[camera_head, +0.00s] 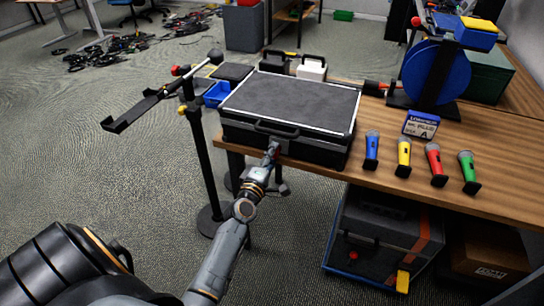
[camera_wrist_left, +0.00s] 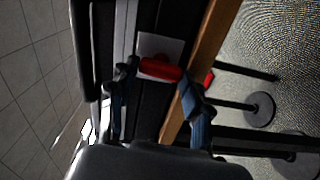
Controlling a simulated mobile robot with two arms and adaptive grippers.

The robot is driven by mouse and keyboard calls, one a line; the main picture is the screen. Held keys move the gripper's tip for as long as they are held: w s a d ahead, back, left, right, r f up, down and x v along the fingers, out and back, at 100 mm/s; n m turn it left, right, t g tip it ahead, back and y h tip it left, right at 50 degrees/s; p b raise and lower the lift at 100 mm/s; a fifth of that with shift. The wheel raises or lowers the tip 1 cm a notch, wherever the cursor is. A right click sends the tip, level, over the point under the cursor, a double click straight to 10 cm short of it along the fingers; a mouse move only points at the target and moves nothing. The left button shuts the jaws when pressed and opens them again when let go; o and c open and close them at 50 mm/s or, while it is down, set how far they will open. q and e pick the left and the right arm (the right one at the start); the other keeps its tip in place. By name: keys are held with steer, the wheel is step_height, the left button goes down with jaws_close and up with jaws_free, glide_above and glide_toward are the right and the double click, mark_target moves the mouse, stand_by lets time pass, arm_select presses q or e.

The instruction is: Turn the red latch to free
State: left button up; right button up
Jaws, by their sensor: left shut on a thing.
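The red latch (camera_wrist_left: 160,69) is a short red bar on a pale plate (camera_wrist_left: 172,45) on the side of a black case, seen in the left wrist view. My left gripper (camera_wrist_left: 158,82) has one finger at each end of the latch and is shut on it. In the head view the black case (camera_head: 235,130) lies closed on the table, with a dark top and a handle on its front. My right gripper is not in view.
Blue, yellow, red and green microphones (camera_head: 404,157) stand on the wooden table (camera_head: 510,190) right of the case. A blue cable reel (camera_head: 436,72) is behind them. A dark stand (camera_head: 200,150) rises left of the case. A grey box (camera_head: 380,240) sits under the table.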

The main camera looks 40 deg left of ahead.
arm_select(q)
steer(key=shift+n, duration=0.6)
steer(key=o, duration=1.2)
steer(key=shift+c, duration=0.2)
steer(key=v, duration=1.2)
